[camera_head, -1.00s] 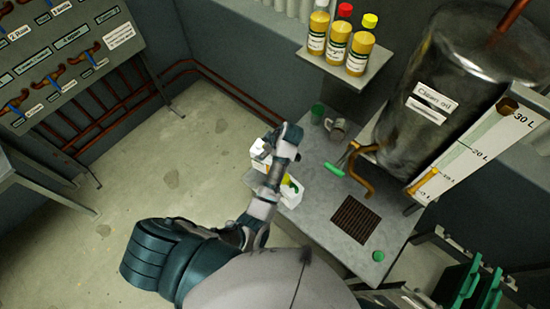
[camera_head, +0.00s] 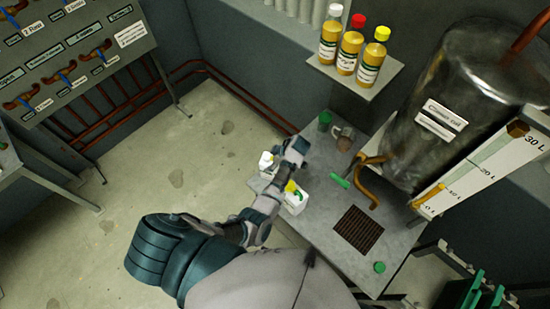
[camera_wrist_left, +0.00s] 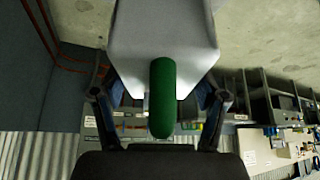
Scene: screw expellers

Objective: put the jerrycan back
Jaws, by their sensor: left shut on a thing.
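My left gripper (camera_head: 288,155) is at the table's far left corner; its fingers are mostly hidden by the hand in the head view. In the left wrist view, the gripper (camera_wrist_left: 158,105) is shut on a white jerrycan (camera_wrist_left: 163,38) by its dark green handle. A second white jerrycan (camera_head: 294,202) with a yellow cap and green handle stands just right of the forearm. My right gripper is out of view.
The grey table (camera_head: 320,222) carries a green cup (camera_head: 325,119), a metal mug (camera_head: 342,137), a dark grate (camera_head: 358,231) and a green cap (camera_head: 379,267). A metal tank (camera_head: 445,115) with a copper spout stands behind. Three bottles stand on a shelf (camera_head: 386,78).

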